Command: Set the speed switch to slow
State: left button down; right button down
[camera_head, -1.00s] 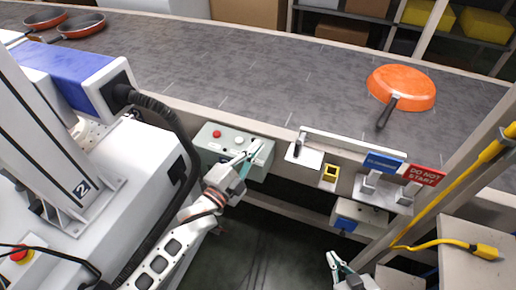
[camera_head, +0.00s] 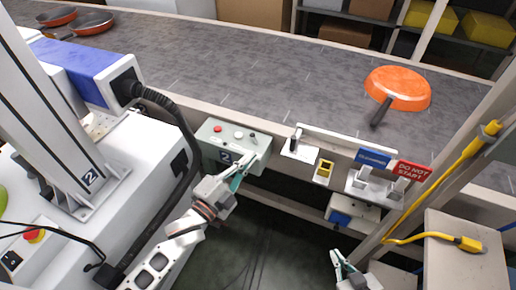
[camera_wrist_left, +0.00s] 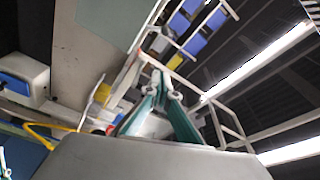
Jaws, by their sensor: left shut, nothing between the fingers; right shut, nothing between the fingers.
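The switch's setting is too small to read. My left gripper (camera_head: 241,172) is shut and empty, in front of the box's front face and below the switch; I cannot tell if it touches the box. Its teal fingers (camera_wrist_left: 158,85) also show in the left wrist view. My right gripper (camera_head: 342,263) is shut and empty, low at the bottom.
An orange pan (camera_head: 398,88) lies on the grey belt (camera_head: 265,75), with darker pans (camera_head: 90,24) at the far left. Right of the box are a white bracket (camera_head: 300,150), a yellow-framed part (camera_head: 323,171) and blue and red signs (camera_head: 411,171). A yellow cable (camera_head: 420,237) hangs at right.

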pick_arm(q)
jog(key=shift+v, duration=2.05)
jog(key=shift+s+d, duration=0.1)
jog(key=s+a+f+n+g+y, duration=0.2)
jog(key=s+a+f+n, duration=0.3)
jog(key=f, duration=0.5)
jog(key=s+a+f+n+g+y, duration=0.3)
jog(key=s+a+f+n+y, duration=0.1)
jog(key=s+f+n, duration=0.5)
jog(key=shift+s+a+f+n+g+y, duration=0.3)
jog(key=shift+a+f+n, duration=0.15)
jog(key=shift+a, duration=0.3)
